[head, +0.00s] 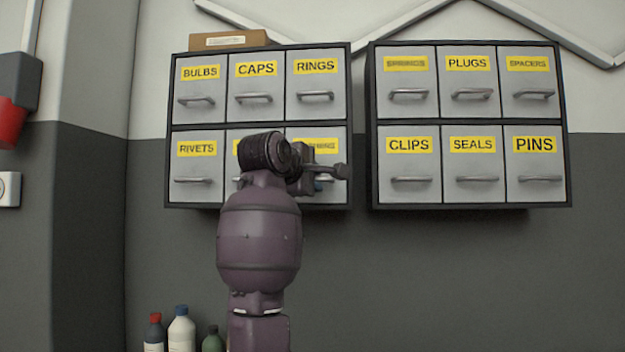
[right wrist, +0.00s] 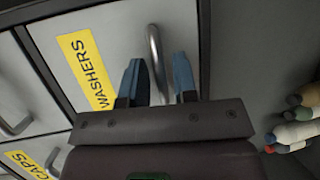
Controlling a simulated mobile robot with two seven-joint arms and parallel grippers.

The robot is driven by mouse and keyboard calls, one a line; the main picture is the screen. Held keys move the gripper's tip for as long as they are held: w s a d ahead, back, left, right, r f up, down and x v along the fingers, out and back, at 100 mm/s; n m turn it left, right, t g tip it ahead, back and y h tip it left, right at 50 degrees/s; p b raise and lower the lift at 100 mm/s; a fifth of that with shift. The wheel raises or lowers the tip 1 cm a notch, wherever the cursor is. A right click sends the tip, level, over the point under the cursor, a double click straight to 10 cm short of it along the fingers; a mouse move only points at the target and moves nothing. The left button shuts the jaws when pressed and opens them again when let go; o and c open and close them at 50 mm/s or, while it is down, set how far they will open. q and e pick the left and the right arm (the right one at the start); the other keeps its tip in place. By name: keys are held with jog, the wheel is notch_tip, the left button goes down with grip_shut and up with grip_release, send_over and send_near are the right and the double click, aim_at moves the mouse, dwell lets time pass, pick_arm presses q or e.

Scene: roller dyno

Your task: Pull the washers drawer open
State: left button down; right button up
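The washers drawer (right wrist: 118,28) is a grey drawer front with a yellow WASHERS label, shut flush in its frame. In the head view it is the lower right drawer (head: 336,137) of the left cabinet, partly hidden by my right arm. Its curved metal handle (right wrist: 154,45) shows in the right wrist view. My right gripper (right wrist: 160,75) is at the handle, with its blue fingers apart, one on each side of the bar. I cannot tell whether either finger touches it. My left gripper is not in view.
The left cabinet (head: 358,42) and right cabinet (head: 370,120) hang on the wall, with a narrow gap between them. A cardboard box (head: 228,40) sits on the left one. Several bottles (head: 181,332) stand below left. Wall below the cabinets is clear at right.

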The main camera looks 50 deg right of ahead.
grip_shut()
jog(key=s+a+p, duration=0.1)
jog(key=s+a, duration=0.5)
jog(key=a, duration=0.2)
jog(key=shift+s+a, duration=0.25)
jog(key=shift+s, duration=0.15)
jog(key=shift+o, duration=1.1)
grip_release()
jog(key=v, duration=1)
jog(key=shift+a, duration=0.35)
jog(key=shift+s+r, duration=0.1)
